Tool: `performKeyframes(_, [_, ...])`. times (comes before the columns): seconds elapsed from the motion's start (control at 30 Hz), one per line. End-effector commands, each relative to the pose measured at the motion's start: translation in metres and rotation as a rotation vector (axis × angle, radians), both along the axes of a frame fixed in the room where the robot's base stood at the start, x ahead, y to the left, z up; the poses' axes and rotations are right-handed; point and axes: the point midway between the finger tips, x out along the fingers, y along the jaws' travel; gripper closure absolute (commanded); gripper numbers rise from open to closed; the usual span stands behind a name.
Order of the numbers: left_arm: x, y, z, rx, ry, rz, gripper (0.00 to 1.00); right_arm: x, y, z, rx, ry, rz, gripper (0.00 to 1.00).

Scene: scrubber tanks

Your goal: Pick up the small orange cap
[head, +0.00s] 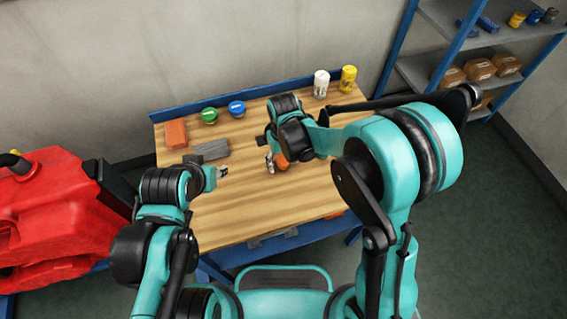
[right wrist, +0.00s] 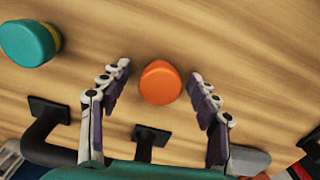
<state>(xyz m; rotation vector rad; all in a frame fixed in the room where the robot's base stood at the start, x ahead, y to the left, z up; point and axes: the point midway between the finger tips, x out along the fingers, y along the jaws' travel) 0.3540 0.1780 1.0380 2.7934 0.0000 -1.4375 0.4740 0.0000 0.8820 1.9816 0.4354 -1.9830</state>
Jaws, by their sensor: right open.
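The small orange cap (right wrist: 160,83) lies on the wooden tabletop and shows whole in the right wrist view, between the two fingers of my right gripper (right wrist: 158,98). The fingers are spread apart, with a clear gap on each side of the cap. In the head view the cap (head: 282,161) is partly hidden by my right gripper (head: 271,163), which points down over the table. My left gripper (head: 222,171) is over the left part of the table, away from the cap. Its fingers are too small to tell open from shut.
A teal and yellow round thing (right wrist: 28,43) is left of the cap. An orange block (head: 175,134), grey blocks (head: 212,150), green-lidded (head: 209,115) and blue-lidded (head: 236,108) containers, and white (head: 321,84) and yellow (head: 348,79) bottles stand farther back. The front tabletop is clear.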

Motion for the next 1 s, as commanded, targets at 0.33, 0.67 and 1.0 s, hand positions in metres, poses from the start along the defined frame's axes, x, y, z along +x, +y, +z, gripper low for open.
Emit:
performKeyframes(0.33, [0.0, 0.0, 0.001, 0.0, 0.0, 0.0, 0.61, 0.0, 0.0, 0.001, 0.0, 0.0, 0.0, 0.84])
performKeyframes(0.67, [0.0, 0.0, 0.003, 0.0, 0.0, 0.0, 0.61, 0.0, 0.0, 0.005, 0.0, 0.0, 0.0, 0.84])
performKeyframes(1.0, [0.0, 0.0, 0.024, 0.0, 0.0, 0.0, 0.61, -0.015, 0.005, 0.054, 0.0, 0.0, 0.004, 0.84])
